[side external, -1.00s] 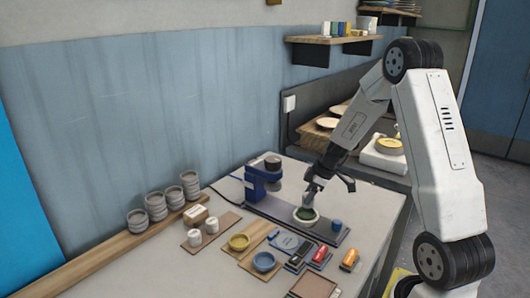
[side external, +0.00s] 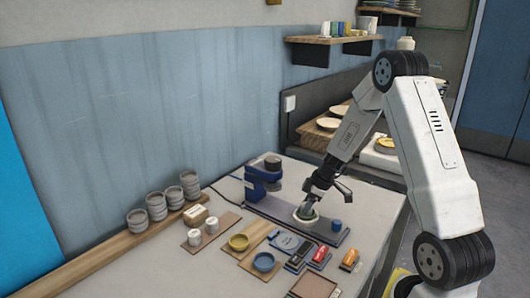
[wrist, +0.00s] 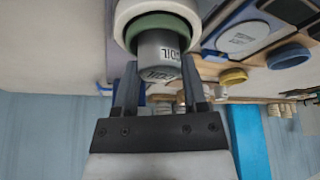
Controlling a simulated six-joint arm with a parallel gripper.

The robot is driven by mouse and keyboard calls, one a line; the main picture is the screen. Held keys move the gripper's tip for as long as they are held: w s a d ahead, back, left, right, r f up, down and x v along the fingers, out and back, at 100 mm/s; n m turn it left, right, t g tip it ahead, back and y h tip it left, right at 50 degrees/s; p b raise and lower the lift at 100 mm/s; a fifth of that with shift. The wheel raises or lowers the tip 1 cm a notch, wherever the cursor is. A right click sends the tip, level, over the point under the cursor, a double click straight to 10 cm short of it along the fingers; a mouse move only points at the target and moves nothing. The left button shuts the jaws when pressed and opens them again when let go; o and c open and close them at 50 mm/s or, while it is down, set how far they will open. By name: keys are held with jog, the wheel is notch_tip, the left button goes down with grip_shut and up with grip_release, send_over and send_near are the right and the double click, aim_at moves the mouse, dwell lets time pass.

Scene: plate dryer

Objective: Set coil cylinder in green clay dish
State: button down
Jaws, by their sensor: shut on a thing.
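The coil cylinder (wrist: 158,55) is grey with dark lettering and sits between my two fingers in the wrist view. My gripper (wrist: 160,72) is shut on it; in the side view my gripper (side external: 308,203) is low over the dish. The green clay dish (wrist: 168,22) shows a green inside and a pale round rim, right at the cylinder's far end. In the side view the dish (side external: 313,221) is partly hidden by my gripper. The cylinder's end overlaps the green inside; I cannot tell whether it touches the bottom.
A blue device (side external: 258,190) stands left of the dish on the same dark base. A small blue cylinder (side external: 337,225) stands just right of the dish. Yellow (side external: 238,242) and blue (side external: 264,262) bowls, white cups and small coloured items lie in front. Grey bowl stacks (side external: 156,207) line the wall.

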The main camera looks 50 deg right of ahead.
jog(key=shift+f, duration=0.1)
jog(key=shift+c, duration=0.7)
grip_release()
jog(key=shift+s+d+r, duration=0.1)
jog(key=shift+r, duration=0.55)
jog(key=v, duration=1.1)
jog(key=shift+s, duration=0.1)
